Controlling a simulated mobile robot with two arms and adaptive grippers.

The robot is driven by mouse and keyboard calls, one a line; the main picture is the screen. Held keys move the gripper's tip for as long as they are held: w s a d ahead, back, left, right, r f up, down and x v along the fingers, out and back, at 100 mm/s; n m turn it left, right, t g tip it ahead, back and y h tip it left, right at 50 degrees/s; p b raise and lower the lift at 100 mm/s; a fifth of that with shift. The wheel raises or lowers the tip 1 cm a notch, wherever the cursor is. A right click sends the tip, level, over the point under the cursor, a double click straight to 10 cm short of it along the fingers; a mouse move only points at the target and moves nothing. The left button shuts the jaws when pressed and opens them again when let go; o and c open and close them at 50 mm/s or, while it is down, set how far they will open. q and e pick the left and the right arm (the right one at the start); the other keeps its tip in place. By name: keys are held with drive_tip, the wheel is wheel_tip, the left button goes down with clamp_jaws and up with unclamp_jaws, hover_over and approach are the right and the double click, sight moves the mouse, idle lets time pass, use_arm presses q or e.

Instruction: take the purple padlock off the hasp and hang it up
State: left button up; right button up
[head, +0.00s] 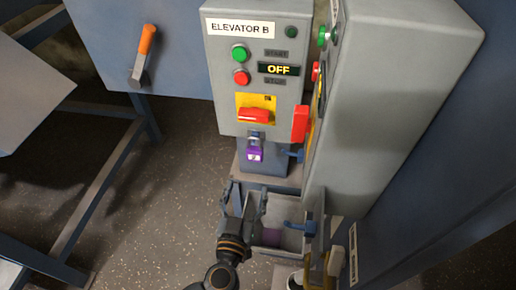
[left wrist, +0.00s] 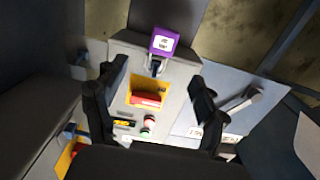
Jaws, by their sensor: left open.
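The purple padlock (head: 255,155) hangs from the hasp (head: 255,137) below the red switch handle (head: 254,115) of the Elevator B control box. In the left wrist view the padlock (left wrist: 163,42) appears beyond the fingertips, near the top, with the hasp (left wrist: 155,66) beside it. My left gripper (head: 246,192) is open and empty, below the padlock and apart from it. Its two fingers also show in the left wrist view (left wrist: 152,88). Blue hooks stick out at the right, an upper one (head: 294,155) and a lower one (head: 300,226); both look empty. My right gripper is not in view.
A grey open bin (head: 284,249) stands below the control box, partly behind my left gripper, with something purplish inside. A second grey cabinet (head: 385,110) closes off the right side. An orange-handled lever (head: 146,45) is on the blue panel at left. Speckled floor (head: 165,205) is clear at left.

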use_arm(q)
approach(254, 154)
drive_tip(key=w, duration=0.4)
drive_tip(key=w+d, duration=0.1)
drive_tip(key=shift+w+f, duration=0.3)
drive_tip(key=shift+w+d, duration=0.15)
drive_tip(key=shift+w, duration=0.3)
drive_tip(key=w, duration=0.2)
drive_tip(key=w+d, duration=0.1)
drive_tip(key=w, duration=0.1)
drive_tip(key=shift+w+f, duration=0.1)
drive_tip(key=shift+w, duration=0.25)
drive_tip(key=shift+s+a, duration=0.1)
drive_tip(key=shift+c, duration=1.2)
drive_tip(key=c, duration=1.1)
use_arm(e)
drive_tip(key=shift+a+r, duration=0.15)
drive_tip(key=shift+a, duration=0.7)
